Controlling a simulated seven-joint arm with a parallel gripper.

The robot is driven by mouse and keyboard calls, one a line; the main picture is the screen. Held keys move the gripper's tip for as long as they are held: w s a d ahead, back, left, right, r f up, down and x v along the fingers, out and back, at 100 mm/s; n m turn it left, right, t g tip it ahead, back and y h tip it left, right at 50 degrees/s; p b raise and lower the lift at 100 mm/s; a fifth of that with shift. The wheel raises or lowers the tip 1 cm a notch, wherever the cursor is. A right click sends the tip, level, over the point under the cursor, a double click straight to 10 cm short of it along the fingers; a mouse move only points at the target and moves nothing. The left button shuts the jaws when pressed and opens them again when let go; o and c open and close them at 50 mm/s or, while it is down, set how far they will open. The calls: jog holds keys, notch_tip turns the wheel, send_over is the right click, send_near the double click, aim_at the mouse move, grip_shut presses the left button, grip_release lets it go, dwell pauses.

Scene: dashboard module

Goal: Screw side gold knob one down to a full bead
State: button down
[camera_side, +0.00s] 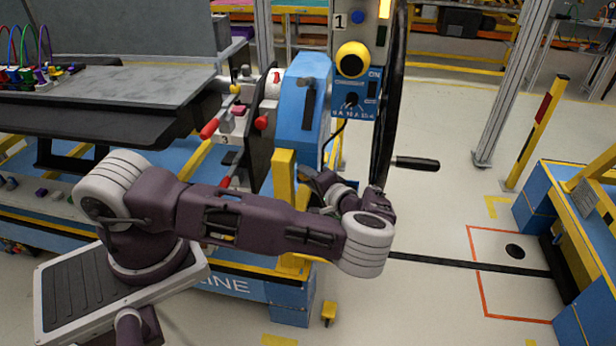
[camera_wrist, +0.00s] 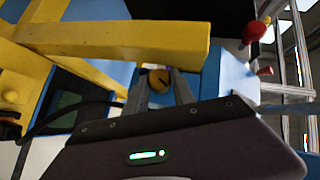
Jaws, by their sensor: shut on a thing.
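The gold knob (camera_wrist: 159,79) shows in the wrist view as a small round yellow-gold piece with a dark mark, between the tips of my gripper's fingers. My gripper (camera_wrist: 161,90) is shut on it, one grey finger on each side. What lies under the knob is hidden by the fingers. In the side view my gripper (camera_side: 322,190) is at the side of the blue dashboard module (camera_side: 303,95), low down, behind a yellow bracket. The knob itself cannot be made out there.
A yellow bar (camera_wrist: 120,38) runs close above the fingers in the wrist view. A red knob (camera_wrist: 256,29) stands at upper right. In the side view a large black wheel with a handle (camera_side: 417,163) is right of the module. Open floor lies farther right.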

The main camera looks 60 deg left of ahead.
jog(key=m+y, duration=0.4)
jog(key=shift+f, duration=0.35)
jog(key=shift+m+y, duration=0.4)
jog(key=c, duration=1.3)
grip_release()
jog(key=shift+c, duration=0.2)
jog(key=d+f, duration=0.1)
jog(key=d, duration=0.6)
jog(key=shift+f, duration=0.1)
